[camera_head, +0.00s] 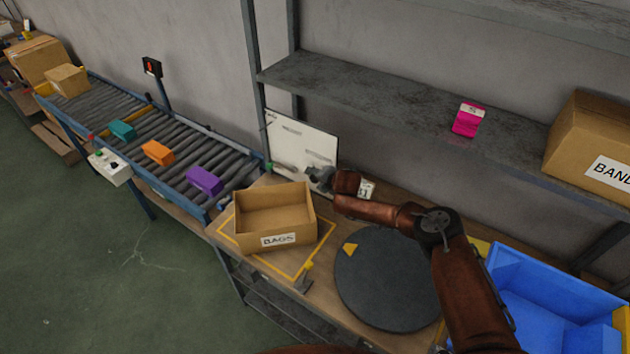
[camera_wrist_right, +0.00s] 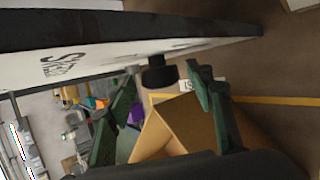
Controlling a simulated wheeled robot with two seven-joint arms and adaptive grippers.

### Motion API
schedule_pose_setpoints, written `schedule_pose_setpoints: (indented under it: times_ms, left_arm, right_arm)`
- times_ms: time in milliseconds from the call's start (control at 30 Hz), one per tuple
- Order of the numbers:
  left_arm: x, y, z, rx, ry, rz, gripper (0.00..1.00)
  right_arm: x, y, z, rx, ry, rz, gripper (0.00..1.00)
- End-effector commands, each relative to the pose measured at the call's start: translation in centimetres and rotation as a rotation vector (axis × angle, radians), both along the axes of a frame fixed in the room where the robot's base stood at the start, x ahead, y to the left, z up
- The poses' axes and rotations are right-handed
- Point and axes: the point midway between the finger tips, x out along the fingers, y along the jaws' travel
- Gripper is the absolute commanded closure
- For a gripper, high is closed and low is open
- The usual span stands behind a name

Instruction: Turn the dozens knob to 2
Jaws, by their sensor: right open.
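The white panel (camera_head: 303,140) stands upright at the back of the workbench, against the wall. In the right wrist view the panel (camera_wrist_right: 110,58) runs across the top, with dark lettering at its left. A black knob (camera_wrist_right: 155,72) sticks out from its face. My right gripper (camera_head: 300,174) is in front of the panel's lower part. In the wrist view its two green fingers (camera_wrist_right: 160,82) are open, with the knob between and beyond their tips. I cannot tell whether they touch it. The knob's setting is not readable, and the gripper hides it in the head view. My left gripper is not in view.
An open cardboard box marked BAGS (camera_head: 275,210) sits below the panel. A dark round turntable (camera_head: 385,285) lies right of it, under my right arm. A blue bin (camera_head: 540,290) is at the right. A roller conveyor (camera_head: 150,130) runs left; a shelf (camera_head: 400,100) overhangs the bench.

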Motion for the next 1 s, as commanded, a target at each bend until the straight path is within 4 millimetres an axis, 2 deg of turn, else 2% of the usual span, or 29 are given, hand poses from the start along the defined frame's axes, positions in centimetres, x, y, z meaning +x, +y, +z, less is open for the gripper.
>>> schedule_pose_setpoints:
  times_ms: [167,767,1000]
  left_arm:
    - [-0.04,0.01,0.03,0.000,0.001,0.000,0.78]
    - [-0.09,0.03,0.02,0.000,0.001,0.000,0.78]
    - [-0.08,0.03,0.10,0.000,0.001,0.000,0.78]
  right_arm:
    - [-0.01,-0.06,0.02,0.000,0.000,0.000,0.52]
    - [-0.02,-0.10,0.01,-0.001,0.000,-0.001,0.93]
    - [-0.07,-0.03,-0.11,0.012,-0.007,0.000,0.94]
